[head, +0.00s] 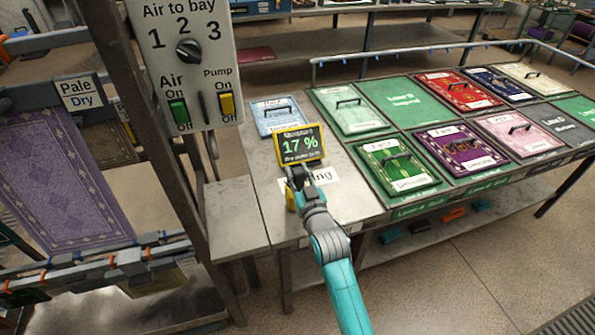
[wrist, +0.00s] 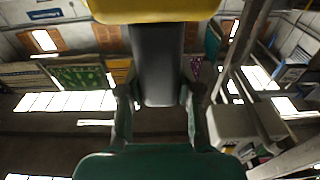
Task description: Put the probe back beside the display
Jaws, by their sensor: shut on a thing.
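The display (head: 301,146) is a yellow-framed screen reading 17 %, upright on the grey table at its left end. My gripper (head: 297,180) is just in front of the display, above a white label on the table. It is shut on the probe, whose yellow part (head: 290,198) shows beside the fingers in the head view. In the wrist view the probe's dark grey body (wrist: 158,65) lies between the two fingers (wrist: 158,98), with a yellow end at the top edge. In the head view most of the probe is hidden by my gripper; I cannot tell whether it touches the table.
The white label (head: 322,178), partly covered by my gripper, ends in "ing". A blue-grey sample (head: 278,116) lies behind the display. Coloured rug samples with handles, such as a green one (head: 400,166), fill the table to the right. A control panel (head: 185,60) stands at the left.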

